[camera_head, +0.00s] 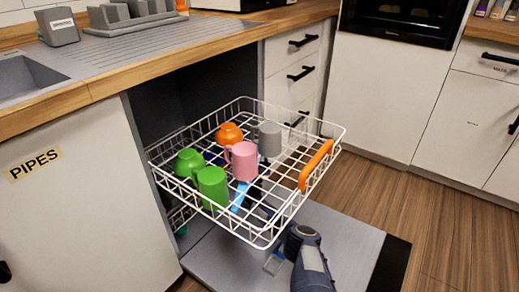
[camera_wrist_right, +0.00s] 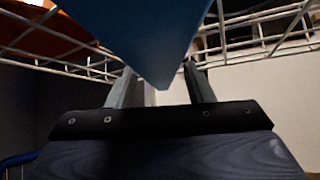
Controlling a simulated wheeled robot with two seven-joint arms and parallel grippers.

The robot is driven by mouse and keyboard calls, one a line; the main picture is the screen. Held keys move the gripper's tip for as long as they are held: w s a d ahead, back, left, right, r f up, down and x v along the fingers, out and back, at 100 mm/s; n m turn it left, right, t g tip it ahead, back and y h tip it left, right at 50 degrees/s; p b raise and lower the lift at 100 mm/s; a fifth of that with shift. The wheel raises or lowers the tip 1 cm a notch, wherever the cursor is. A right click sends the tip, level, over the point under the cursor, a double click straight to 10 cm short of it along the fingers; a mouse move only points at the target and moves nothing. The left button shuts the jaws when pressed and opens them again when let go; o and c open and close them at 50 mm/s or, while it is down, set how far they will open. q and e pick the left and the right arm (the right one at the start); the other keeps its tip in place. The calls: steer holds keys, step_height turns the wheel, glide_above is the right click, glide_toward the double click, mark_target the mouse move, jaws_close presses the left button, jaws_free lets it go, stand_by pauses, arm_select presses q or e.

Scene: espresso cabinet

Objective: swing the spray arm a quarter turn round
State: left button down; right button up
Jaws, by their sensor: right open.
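The spray arm is a blue bar under the wire rack (camera_head: 265,238). In the head view, its light blue end (camera_head: 239,198) shows through the rack wires, with the rest partly hidden by mugs. In the right wrist view, the blue spray arm (camera_wrist_right: 150,35) fills the upper middle and tapers to a point. My right gripper (camera_wrist_right: 163,85) is open, its two fingers on either side of that tip. I cannot tell whether either finger touches it. In the head view, my right arm reaches under the rack, and its gripper is mostly hidden. My left gripper is not in view.
The pulled-out rack holds green mugs (camera_head: 212,187), a pink mug (camera_head: 243,162), a grey mug (camera_head: 270,139) and an orange mug (camera_head: 229,134). Its orange handle (camera_head: 316,165) faces right. The dishwasher door (camera_head: 345,235) lies open below. Wooden floor (camera_head: 440,225) is clear to the right.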

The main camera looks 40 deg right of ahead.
steer(key=shift+w+d+r, duration=0.1)
steer(key=shift+d+r, duration=0.05)
steer(key=shift+r, duration=0.05)
jaws_close()
stand_by(0.4)
